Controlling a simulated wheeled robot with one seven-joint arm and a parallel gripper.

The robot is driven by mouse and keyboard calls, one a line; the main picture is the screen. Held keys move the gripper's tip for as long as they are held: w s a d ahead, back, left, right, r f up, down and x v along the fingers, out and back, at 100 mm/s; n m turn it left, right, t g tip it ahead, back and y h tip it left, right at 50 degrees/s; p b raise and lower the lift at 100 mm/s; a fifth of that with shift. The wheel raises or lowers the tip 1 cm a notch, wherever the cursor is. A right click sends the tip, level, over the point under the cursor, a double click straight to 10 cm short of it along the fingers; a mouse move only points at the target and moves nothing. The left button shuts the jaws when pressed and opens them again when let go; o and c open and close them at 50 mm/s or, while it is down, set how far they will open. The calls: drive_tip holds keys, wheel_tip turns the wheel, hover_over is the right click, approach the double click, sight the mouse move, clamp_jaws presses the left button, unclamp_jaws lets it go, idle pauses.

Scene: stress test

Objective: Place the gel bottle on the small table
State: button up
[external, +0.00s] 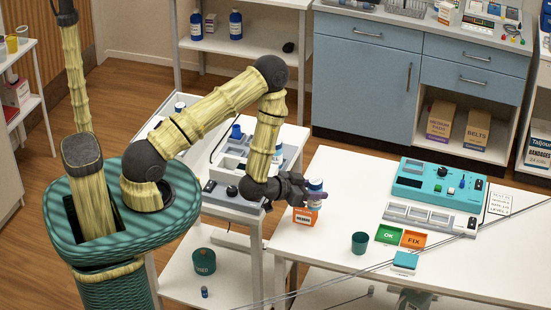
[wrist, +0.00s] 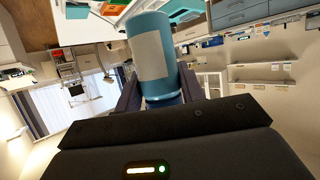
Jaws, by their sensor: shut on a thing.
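A blue bottle with a white label (wrist: 150,58), which looks like the gel bottle, is held between the two fingers of my gripper (wrist: 160,85) in the wrist view. In the external view my gripper (external: 313,194) is shut on this bottle (external: 315,185), over the left edge of the larger white worktable (external: 330,165). The bottle looks upright there, just above or against a small orange box; I cannot tell if they touch. A smaller white table (external: 292,133) with a lower shelf stands to the left, partly hidden by my arm.
The orange box (external: 307,216) stands on the worktable. A teal cup (external: 359,243), green OK pad (external: 389,235), orange FIX pad (external: 414,240) and teal device (external: 432,184) lie to its right. A grey-white tray (external: 233,163) and bottles crowd the smaller table.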

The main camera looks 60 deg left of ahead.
drive_tip(key=shift+w, duration=0.1)
drive_tip(key=shift+w+a+f+b, duration=0.1)
drive_tip(key=shift+w+f+b, duration=0.1)
drive_tip(key=shift+f+b, duration=0.15)
drive_tip(key=w+f+n+y+b, duration=0.1)
drive_tip(key=w+f+b, duration=0.1)
drive_tip(key=w+b, duration=0.7)
drive_tip(key=w+a+f+n+y+b, duration=0.1)
drive_tip(key=w+f+y+b, duration=0.1)
drive_tip(key=w+b, duration=0.7)
drive_tip(key=shift+w+a+f+n+g, duration=0.3)
drive_tip(key=shift+w+f, duration=0.1)
drive_tip(key=shift+w, duration=0.8)
drive_tip(key=shift+f, duration=0.15)
drive_tip(key=shift+f+p, duration=0.35)
drive_tip(key=shift+f, duration=2.45)
drive_tip(key=shift+f, duration=0.1)
drive_tip(key=shift+f+p, duration=0.4)
drive_tip(key=shift+f, duration=1.6)
